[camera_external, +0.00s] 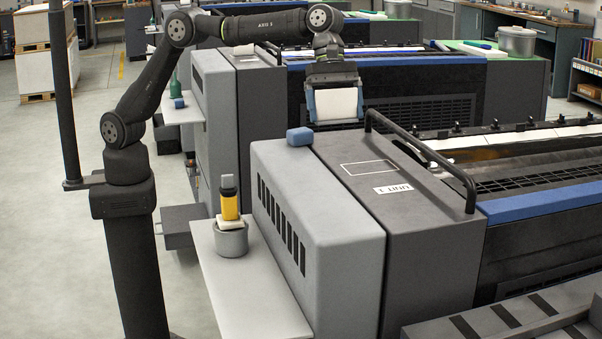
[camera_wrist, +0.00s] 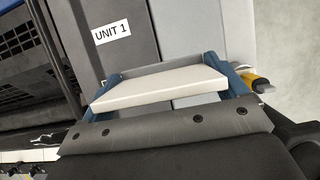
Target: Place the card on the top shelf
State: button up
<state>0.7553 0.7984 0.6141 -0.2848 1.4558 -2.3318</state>
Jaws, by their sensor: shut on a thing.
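The card is a thick white slab (camera_external: 337,102), and it also shows in the wrist view (camera_wrist: 160,88). My gripper (camera_external: 336,118) has two blue fingers, one at each side edge of the card, and is shut on it. In the external view the card hangs in the air behind the grey top of the machine marked UNIT 1 (camera_external: 376,212). An empty white outlined rectangle (camera_external: 369,168) is on that top. I cannot tell from the frames which surface is the top shelf.
A blue block (camera_external: 299,136) sits on the grey housing's back edge. A black handrail (camera_external: 425,152) rises along the machine top.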

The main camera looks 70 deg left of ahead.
notch_tip(320, 180, up, 2)
jog(key=shift+r, duration=0.15)
jog(key=s+d, duration=0.4)
jog(key=s, duration=0.8)
jog(key=s+d, duration=0.5)
jog(key=s, duration=0.7)
jog(key=s+d, duration=0.4)
jog(key=s, duration=0.7)
send_over(250, 297)
jog(key=d, duration=0.5)
jog(key=f, duration=3.4)
jog(key=shift+a+f, duration=0.2)
jog(key=shift+w+f, duration=0.1)
jog(key=shift+f, duration=1.9)
